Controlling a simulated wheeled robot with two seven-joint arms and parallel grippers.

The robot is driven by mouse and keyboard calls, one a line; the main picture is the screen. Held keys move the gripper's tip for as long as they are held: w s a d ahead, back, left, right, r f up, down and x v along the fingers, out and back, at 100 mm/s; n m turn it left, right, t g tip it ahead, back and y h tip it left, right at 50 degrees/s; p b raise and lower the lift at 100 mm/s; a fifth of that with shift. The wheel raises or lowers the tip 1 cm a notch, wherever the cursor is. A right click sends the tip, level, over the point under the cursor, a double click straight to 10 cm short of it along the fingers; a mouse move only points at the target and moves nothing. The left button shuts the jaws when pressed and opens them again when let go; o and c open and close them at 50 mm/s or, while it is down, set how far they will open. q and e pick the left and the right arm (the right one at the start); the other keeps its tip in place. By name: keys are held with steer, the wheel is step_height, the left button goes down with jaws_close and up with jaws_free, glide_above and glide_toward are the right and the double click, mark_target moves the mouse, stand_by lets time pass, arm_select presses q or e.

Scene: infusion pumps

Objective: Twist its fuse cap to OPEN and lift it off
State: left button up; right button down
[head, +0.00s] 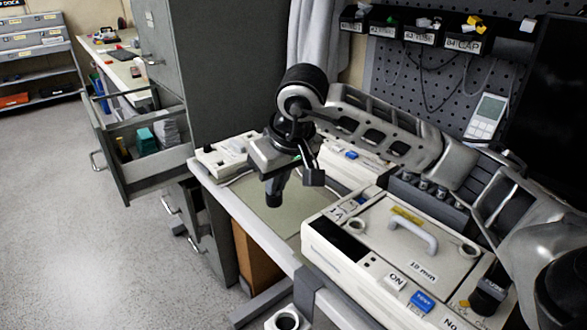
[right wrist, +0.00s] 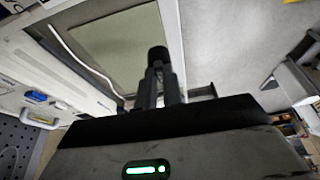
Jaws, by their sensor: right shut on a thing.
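My right gripper (head: 277,188) is shut on a small dark fuse cap (head: 274,201) and points downward. In the head view the cap shows in front of the green mat (head: 255,212), clear of the pump panel. In the right wrist view my fingers (right wrist: 165,84) hold the dark round cap (right wrist: 158,56) at their tips. The white pump (head: 385,255) stands to the right, with a grey handle, a "1A" label and a round pale socket (head: 356,225) near its left corner. My left gripper is not in view.
Another pale device (head: 222,157) stands at the bench's back left. A black cylinder (head: 490,292) stands at the pump's right side. Labelled bins (head: 420,32) hang on the pegboard. An open drawer (head: 150,165) juts out at left. A pale ringed holder (head: 286,321) shows at the bottom.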

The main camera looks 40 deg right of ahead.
steer(key=d+b, duration=0.1)
steer(key=d+f, duration=0.1)
steer(key=d+b, duration=0.1)
steer(key=shift+w+d+f+b, duration=0.1)
steer(key=shift+d+f+b, duration=0.1)
steer(key=shift+f+b, duration=0.2)
steer(key=shift+f, duration=0.35)
steer(key=shift+f+b, duration=0.1)
steer(key=shift+b, duration=0.2)
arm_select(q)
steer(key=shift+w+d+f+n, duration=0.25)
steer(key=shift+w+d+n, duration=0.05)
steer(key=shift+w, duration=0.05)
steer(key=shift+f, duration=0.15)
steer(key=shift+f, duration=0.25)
arm_select(e)
steer(key=shift+f, duration=0.2)
